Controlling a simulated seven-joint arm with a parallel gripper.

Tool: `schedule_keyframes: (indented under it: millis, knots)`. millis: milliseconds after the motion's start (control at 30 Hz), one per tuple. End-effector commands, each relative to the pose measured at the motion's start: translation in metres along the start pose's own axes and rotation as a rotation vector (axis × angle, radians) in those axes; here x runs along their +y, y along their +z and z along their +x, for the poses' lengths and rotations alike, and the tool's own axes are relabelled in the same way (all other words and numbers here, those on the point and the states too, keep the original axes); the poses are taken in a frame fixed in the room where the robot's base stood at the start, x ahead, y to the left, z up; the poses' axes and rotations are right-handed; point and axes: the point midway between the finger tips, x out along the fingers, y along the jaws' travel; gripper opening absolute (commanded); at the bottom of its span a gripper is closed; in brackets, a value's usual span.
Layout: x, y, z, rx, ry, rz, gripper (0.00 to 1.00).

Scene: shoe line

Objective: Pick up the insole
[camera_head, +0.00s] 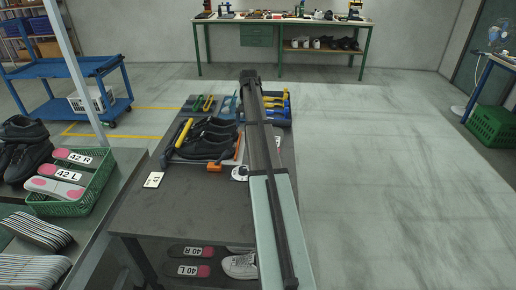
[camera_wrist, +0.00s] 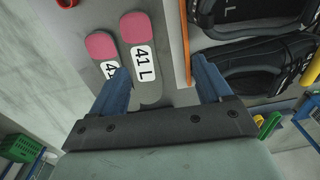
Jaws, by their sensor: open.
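Two insoles lie side by side on the grey table in the wrist view, each grey with a pink heel and a white label. The one marked 41 L (camera_wrist: 143,62) shows between the fingers, nearer the left one. The other insole (camera_wrist: 103,46), its label reading 41 with the letter hidden, lies to its left, partly covered by the left finger. My gripper (camera_wrist: 160,65) is open and empty, its two blue fingers spread. I cannot tell its exact height above the table. In the head view my arm hides the gripper and most of these insoles.
Black shoes (camera_wrist: 255,65) and an orange bar (camera_wrist: 187,45) lie right of the insoles. The table (camera_head: 200,205) also holds tools and a card (camera_head: 153,180). A green basket (camera_head: 65,208) at left holds 42 insoles; 40 insoles (camera_head: 187,270) lie below. Floor at right is clear.

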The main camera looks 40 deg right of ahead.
Motion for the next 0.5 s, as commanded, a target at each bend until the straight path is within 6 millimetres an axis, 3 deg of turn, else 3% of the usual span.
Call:
schedule_keyframes:
  millis: [33,167,367,500]
  knots:
    - [0.014,-0.002,0.001,-0.013,0.015,0.031,0.78]
    - [0.032,-0.002,0.002,-0.034,0.039,0.079,0.78]
    - [0.035,-0.001,0.014,-0.039,0.043,0.087,0.78]
    - [0.036,0.000,0.034,-0.039,0.042,0.085,0.78]
